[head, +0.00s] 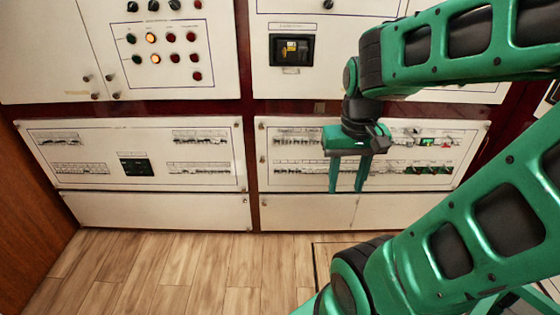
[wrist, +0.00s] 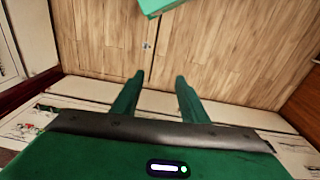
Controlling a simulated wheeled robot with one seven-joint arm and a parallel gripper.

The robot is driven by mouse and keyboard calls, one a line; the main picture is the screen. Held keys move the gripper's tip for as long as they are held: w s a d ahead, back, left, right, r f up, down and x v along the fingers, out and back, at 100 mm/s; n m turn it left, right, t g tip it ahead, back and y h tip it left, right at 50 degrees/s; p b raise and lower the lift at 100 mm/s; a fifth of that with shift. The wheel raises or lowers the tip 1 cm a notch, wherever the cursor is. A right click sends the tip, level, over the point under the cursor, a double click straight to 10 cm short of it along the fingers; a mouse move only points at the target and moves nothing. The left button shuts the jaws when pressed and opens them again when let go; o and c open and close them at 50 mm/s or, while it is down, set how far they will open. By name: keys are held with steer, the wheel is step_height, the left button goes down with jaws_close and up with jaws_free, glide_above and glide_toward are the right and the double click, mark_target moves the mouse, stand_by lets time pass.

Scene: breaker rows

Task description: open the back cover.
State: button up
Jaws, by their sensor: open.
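I cannot tell for sure which part is the back cover; the breaker panels are the nearest covers in view. The lower right white panel (head: 390,182), with two rows of breakers and green-lit devices at its right, stands behind my gripper (head: 348,190) in the head view. My gripper is open and empty, its two green fingers pointing down and apart, overlapping the lower breaker row. I cannot tell whether they touch the panel. In the wrist view my gripper (wrist: 156,79) shows both fingers spread, with nothing between them. My wrist hides part of the upper breaker row.
A lower left white panel (head: 100,178) also holds breaker rows. Above are panels with lamps and knobs (head: 170,48) and a dark framed meter (head: 292,50). Plain white plates (head: 155,212) run below. The wooden floor (head: 170,270) is clear at the left.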

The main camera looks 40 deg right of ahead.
steer(key=w+d+f+n+t+h, duration=0.1)
steer(key=w+d+f, duration=0.15)
steer(key=w, duration=0.65)
steer(key=w+d+f+t+h, duration=0.1)
steer(key=w+d+f+t, duration=0.15)
steer(key=w, duration=0.65)
steer(key=w+f+t, duration=0.2)
steer(key=w+f, duration=0.3)
steer(key=w, duration=0.4)
steer(key=w+a+f+t, duration=0.1)
steer(key=w+f+t, duration=0.1)
steer(key=w+f, duration=0.55)
steer(key=w+f+t, duration=0.2)
steer(key=w+f, duration=0.2)
steer(key=w, duration=0.7)
steer(key=m+t+h, duration=0.3)
steer(key=m+t, duration=0.2)
glide_toward(262, 162)
steer(key=w+a+r, duration=0.1)
steer(key=w+a, duration=0.3)
steer(key=s+d+f+m+h, duration=0.1)
steer(key=s+f+m+h, duration=0.2)
steer(key=m+h, duration=0.1)
steer(key=x, duration=0.7)
steer(key=d+x, duration=0.1)
steer(key=x, duration=0.2)
steer(key=shift+r, duration=0.25)
steer(key=shift+s, duration=0.1)
